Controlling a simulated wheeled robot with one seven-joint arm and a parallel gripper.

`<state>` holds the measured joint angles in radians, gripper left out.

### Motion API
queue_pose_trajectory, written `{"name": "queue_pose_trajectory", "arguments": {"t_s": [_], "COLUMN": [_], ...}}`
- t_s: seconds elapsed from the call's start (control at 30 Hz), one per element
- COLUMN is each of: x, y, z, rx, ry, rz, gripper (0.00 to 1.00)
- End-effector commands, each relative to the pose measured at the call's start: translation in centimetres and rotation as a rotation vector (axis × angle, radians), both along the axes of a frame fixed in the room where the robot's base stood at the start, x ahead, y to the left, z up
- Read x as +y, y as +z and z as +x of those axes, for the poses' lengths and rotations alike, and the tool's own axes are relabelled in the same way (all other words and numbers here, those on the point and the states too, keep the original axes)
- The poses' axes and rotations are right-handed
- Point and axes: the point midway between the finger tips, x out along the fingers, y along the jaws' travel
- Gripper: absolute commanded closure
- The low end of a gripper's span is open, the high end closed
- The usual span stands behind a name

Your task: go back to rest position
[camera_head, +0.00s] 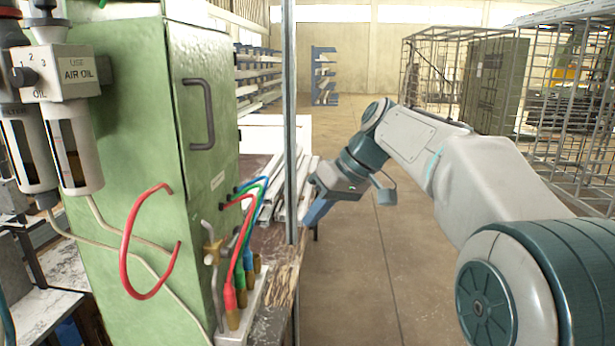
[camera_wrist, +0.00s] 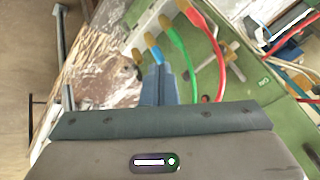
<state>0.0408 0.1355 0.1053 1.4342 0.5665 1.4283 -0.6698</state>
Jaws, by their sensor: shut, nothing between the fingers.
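My gripper (camera_head: 314,222) is in the middle of the head view, at the end of my arm, which reaches in from the right. It hangs just right of the upright metal post, beside the bench edge. In the wrist view its two blue-grey fingers (camera_wrist: 158,72) are together and hold nothing. Beyond them are a blue, a green and a red hose (camera_wrist: 206,25) with brass-coloured ends. In the head view these hoses (camera_head: 245,240) run from the green cabinet (camera_head: 150,120) down to a pale block. The bench part behind the post is partly hidden.
The upright metal post (camera_head: 290,120) stands close left of my gripper. Metal profiles (camera_head: 270,195) lie on the bench (camera_head: 268,325) behind it. Wire cages (camera_head: 570,100) stand at the right, beyond my arm. The floor (camera_head: 350,270) between bench and arm is clear.

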Motion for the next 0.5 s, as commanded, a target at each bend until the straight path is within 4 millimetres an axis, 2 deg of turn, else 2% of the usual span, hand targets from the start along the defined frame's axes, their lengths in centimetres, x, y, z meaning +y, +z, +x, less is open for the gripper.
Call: {"name": "queue_pose_trajectory", "arguments": {"t_s": [0.03, 0.27, 0.5], "x": [-0.8, -5.1, -9.8], "y": [-0.9, -5.8, -11.9], "z": [-1.7, -8.4, -16.0], "rx": [0.011, 0.046, 0.034], "ry": [-0.057, -0.318, -0.555], "rz": [-0.038, -0.197, -0.325], "gripper": [1.0, 1.0, 1.0]}}
